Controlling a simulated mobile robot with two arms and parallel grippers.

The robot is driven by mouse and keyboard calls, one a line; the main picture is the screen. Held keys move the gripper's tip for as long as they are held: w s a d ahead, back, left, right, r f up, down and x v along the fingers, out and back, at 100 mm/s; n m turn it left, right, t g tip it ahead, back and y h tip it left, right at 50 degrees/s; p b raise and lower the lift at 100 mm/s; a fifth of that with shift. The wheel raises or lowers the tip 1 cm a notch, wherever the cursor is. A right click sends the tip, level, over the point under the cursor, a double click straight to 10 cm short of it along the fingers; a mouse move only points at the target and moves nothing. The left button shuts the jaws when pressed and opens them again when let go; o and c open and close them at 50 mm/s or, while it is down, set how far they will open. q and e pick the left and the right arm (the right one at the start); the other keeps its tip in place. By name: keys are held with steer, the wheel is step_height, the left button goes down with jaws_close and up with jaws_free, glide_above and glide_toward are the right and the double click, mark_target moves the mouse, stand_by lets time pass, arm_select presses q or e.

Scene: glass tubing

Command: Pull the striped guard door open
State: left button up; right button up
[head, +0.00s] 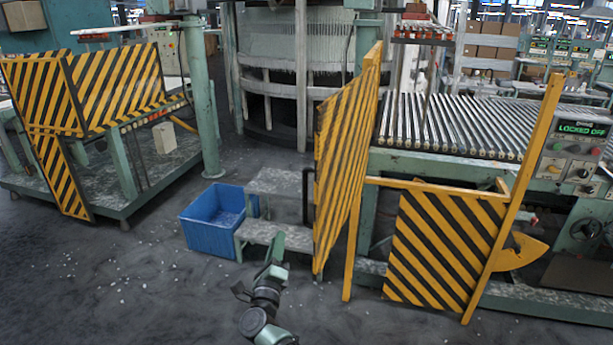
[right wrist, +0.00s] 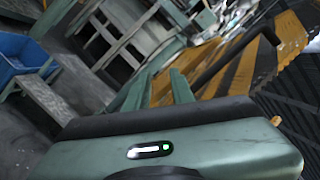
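The striped guard door (head: 343,165) is a tall yellow and black panel in the middle of the head view, seen at a steep angle. A dark bar handle (head: 306,195) stands out from its left side. In the right wrist view the door (right wrist: 235,70) fills the upper right, with the black handle (right wrist: 225,58) across it. My right gripper (head: 275,250) is low, left of the door and below the handle, apart from both. Its two fingers (right wrist: 163,82) show a gap with nothing between them. My left gripper is not in view.
A blue bin (head: 213,215) and a grey step stand (head: 272,188) sit left of the door. A fixed striped panel (head: 440,245) and yellow posts stand to the right, before a roller bed (head: 460,125). The floor at front left is clear except for small white bits.

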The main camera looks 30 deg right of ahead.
mark_target(304, 186)
steer(key=d+r+m+g+h, duration=0.1)
steer(key=d+r+m+g, duration=0.1)
steer(key=r+m, duration=0.3)
steer(key=d+r+m+g+h, duration=0.1)
steer(key=r+m+g, duration=0.3)
steer(key=r+m, duration=0.1)
steer(key=s+d+r+m+g+h+p, duration=0.1)
steer(key=d+r+m+g, duration=0.1)
steer(key=r+m, duration=0.3)
steer(key=shift+d+m+g+h, duration=0.35)
steer(key=shift+m+g+h, duration=0.05)
steer(key=shift+m, duration=0.6)
steer(key=p+x, duration=0.3)
steer(key=x, duration=0.3)
steer(key=shift+w+d, duration=0.1)
steer(key=shift+w+d+f, duration=0.2)
steer(key=shift+w+d, duration=0.05)
steer(key=shift+d, duration=0.35)
jaws_close()
